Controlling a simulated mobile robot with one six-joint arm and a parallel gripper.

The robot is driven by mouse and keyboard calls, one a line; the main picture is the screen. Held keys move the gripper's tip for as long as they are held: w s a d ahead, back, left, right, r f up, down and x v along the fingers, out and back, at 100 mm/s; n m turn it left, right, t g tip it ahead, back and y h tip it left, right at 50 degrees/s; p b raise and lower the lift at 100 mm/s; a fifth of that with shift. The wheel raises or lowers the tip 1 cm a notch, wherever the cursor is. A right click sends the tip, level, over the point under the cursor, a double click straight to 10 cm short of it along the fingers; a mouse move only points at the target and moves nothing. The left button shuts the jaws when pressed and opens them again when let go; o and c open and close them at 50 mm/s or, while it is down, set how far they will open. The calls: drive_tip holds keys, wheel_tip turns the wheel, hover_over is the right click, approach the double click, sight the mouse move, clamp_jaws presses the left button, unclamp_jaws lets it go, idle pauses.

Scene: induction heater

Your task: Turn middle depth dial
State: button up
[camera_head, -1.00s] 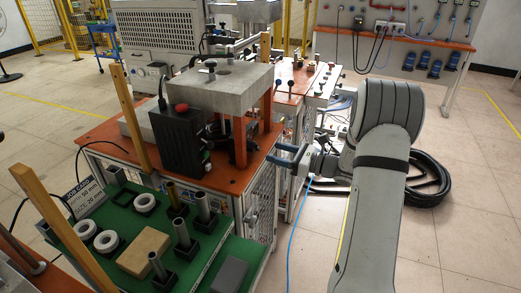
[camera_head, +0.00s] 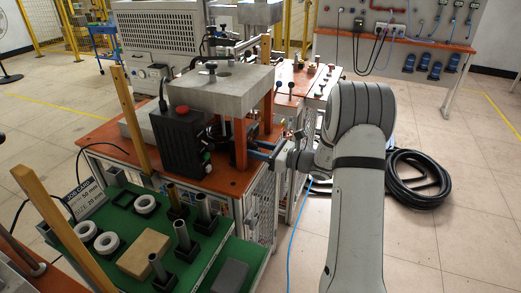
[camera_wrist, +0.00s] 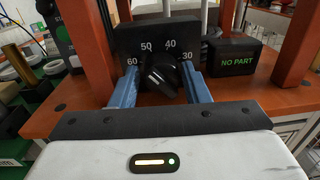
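The black depth dial (camera_wrist: 161,77) sits on the front of a black box (camera_wrist: 160,36) marked 60, 50, 40 and 30 in the wrist view. Its knob is tilted, with its upper end near the 50 and 40 marks. My gripper (camera_wrist: 159,68) is open, with one blue finger on the left of the dial and one on the right. Gaps show between the fingers and the knob, and I see no clear contact. In the head view, my gripper (camera_head: 262,151) reaches in beside an orange post, and the dial is hidden there.
Orange posts (camera_head: 239,142) hold up a grey metal block (camera_head: 222,88) over the orange tabletop. A small black box reading NO PART (camera_wrist: 231,54) stands right of the dial. A green parts table (camera_head: 121,228) lies at front left.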

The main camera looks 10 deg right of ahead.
drive_tip(key=c, duration=0.6)
drive_tip(key=shift+d, duration=0.15)
drive_tip(key=shift+f+b, duration=0.15)
drive_tip(key=shift+b, duration=0.15)
drive_tip(key=shift+n+b, duration=0.3)
drive_tip(key=shift+n, duration=0.1)
drive_tip(key=n+b, duration=0.2)
drive_tip(key=b, duration=0.1)
drive_tip(key=shift+s+a+f+b, duration=0.1)
drive_tip(key=shift+a+f+b, duration=0.1)
drive_tip(key=shift+b, duration=0.15)
drive_tip(key=n+b, duration=0.2)
drive_tip(key=shift+r+n+b, duration=0.15)
drive_tip(key=shift+n+b, duration=0.15)
drive_tip(key=shift+b, duration=0.1)
drive_tip(key=shift+r+n+b, duration=0.15)
drive_tip(key=shift+n+b, duration=0.2)
drive_tip(key=shift+n, duration=0.15)
